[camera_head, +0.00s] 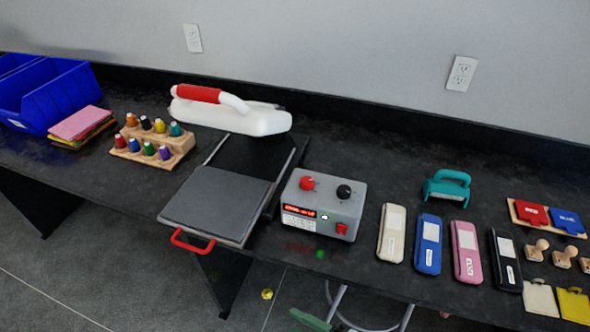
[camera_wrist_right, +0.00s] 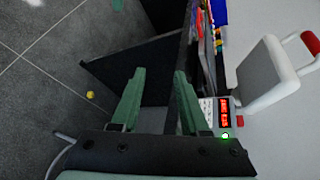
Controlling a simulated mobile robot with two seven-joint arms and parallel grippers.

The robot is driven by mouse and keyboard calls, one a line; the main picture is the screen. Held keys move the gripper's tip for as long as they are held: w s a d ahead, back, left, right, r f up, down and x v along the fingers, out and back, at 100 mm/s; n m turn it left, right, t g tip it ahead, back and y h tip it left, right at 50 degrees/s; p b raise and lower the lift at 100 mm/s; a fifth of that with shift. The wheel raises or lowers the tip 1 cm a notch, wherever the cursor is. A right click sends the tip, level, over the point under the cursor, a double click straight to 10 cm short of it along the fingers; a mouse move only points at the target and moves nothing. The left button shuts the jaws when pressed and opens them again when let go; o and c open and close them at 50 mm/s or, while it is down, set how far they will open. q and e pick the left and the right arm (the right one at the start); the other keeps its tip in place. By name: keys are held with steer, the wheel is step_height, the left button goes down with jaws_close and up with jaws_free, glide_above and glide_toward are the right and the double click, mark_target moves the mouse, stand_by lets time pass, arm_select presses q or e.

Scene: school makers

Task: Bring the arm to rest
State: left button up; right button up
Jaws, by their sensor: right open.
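My right gripper (camera_wrist_right: 155,85) shows in the right wrist view with its two green fingers spread apart and nothing between them. It is below and in front of the black workbench edge, clear of the things on the bench. In the head view, a small green piece at the bottom edge (camera_head: 310,320) looks like part of this gripper; the rest of it is out of frame. My left gripper is in neither view.
The black bench (camera_head: 340,170) carries a heat press (camera_head: 218,200) with a red front handle, a grey control box (camera_head: 322,205), several coloured cases, stamps, a thread rack (camera_head: 155,148) and blue bins (camera_head: 60,95).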

steer(key=s+d+f+n+h, duration=0.1)
steer(key=d+f+n+h, duration=0.15)
steer(key=d+n, duration=0.55)
steer(key=s+d+f+n+h, duration=0.15)
steer(key=d+n+h, duration=0.3)
steer(key=d, duration=0.55)
steer(key=s+d+f+n+h, duration=0.1)
steer(key=d+f+n+h, duration=0.2)
steer(key=d+n, duration=0.5)
steer(key=w+a+m+t+y, duration=0.1)
steer(key=a+m, duration=0.5)
steer(key=a, duration=0.4)
steer(key=shift+a, duration=0.35)
steer(key=shift+d, duration=0.1)
